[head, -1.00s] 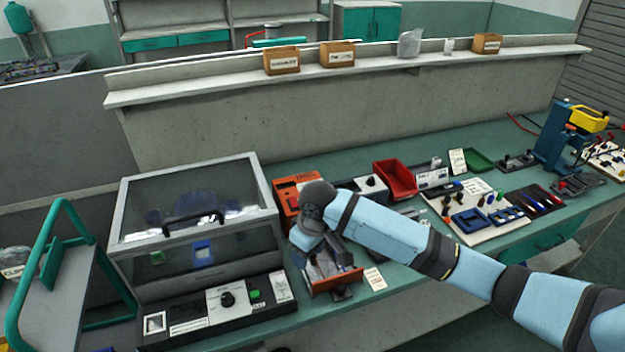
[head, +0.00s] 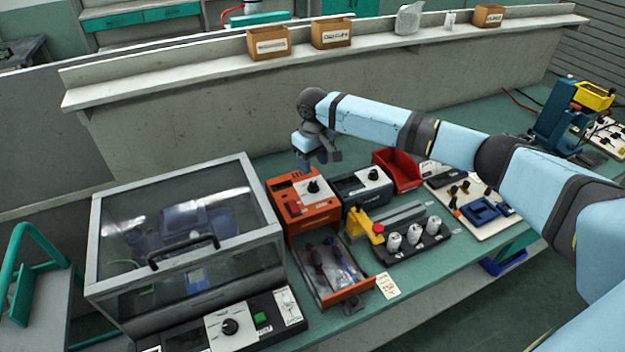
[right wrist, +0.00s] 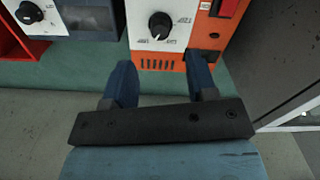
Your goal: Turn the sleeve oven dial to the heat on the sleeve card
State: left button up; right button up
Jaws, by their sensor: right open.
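The orange oven-like unit (head: 305,212) stands on the bench with a black dial (head: 313,186) on its white panel. In the right wrist view, the dial (right wrist: 160,25) lies beyond my fingertips; its pale pointer mark points toward the lower left. The scale's lettering is too small to read. My right gripper (head: 318,163) is open and empty, above the rear of the orange unit and apart from the dial. Its two blue fingers (right wrist: 160,78) are spread in the wrist view. A pale card (head: 387,286) lies beside the open drawer; its writing is unreadable. My left gripper is out of view.
A dark unit with another dial (head: 372,175) stands right of the orange unit. A clear-lidded case (head: 180,215) is on the left, and an open drawer (head: 352,290) in front. A rack of white bottles (head: 410,250) and a red bin (head: 398,168) are to the right.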

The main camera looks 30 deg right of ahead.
aim_at(313, 183)
notch_tip(313, 183, down, 7)
jog(key=shift+f, duration=0.2)
jog(key=c, duration=0.9)
